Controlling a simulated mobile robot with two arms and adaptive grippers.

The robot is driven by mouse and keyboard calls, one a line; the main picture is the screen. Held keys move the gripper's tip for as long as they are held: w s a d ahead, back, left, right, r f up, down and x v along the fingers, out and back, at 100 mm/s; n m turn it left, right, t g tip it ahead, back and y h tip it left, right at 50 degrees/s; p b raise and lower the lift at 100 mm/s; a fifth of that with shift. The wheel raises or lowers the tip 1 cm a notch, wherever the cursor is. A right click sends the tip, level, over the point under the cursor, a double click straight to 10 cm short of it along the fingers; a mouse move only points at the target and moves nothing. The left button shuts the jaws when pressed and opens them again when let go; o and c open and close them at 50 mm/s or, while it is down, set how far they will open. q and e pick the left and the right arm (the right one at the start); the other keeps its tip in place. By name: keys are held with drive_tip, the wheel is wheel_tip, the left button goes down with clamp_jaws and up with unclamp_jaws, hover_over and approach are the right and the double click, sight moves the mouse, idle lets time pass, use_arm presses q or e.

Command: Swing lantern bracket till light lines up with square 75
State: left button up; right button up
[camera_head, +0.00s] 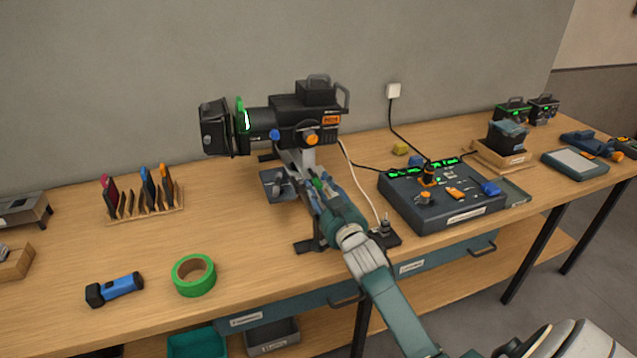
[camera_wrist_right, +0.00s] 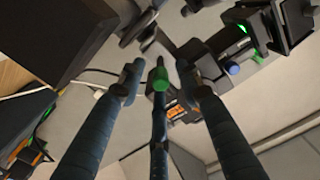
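A black stage lantern (camera_head: 290,122) with a green part near its front and an orange label stands at the back of the bench, facing left. Its grey bracket (camera_head: 298,158) shows below the body. In the right wrist view the lantern (camera_wrist_right: 248,30) is at the upper right. My right gripper (camera_head: 322,188) is below and in front of the bracket. In the wrist view my right gripper's fingers (camera_wrist_right: 160,72) stand apart. I cannot make out a square marked 75. My left gripper is out of view.
A control desk (camera_head: 440,200) with green displays and an orange-based stick stands right of my arm. Green tape (camera_head: 194,275), a blue torch (camera_head: 115,289) and a wooden rack (camera_head: 144,203) lie left. Cables run beside the lantern. The bench between rack and lantern is fairly clear.

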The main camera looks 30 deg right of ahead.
drive_tip(key=shift+w+d, duration=0.1)
drive_tip(key=shift+w, duration=0.55)
clamp_jaws()
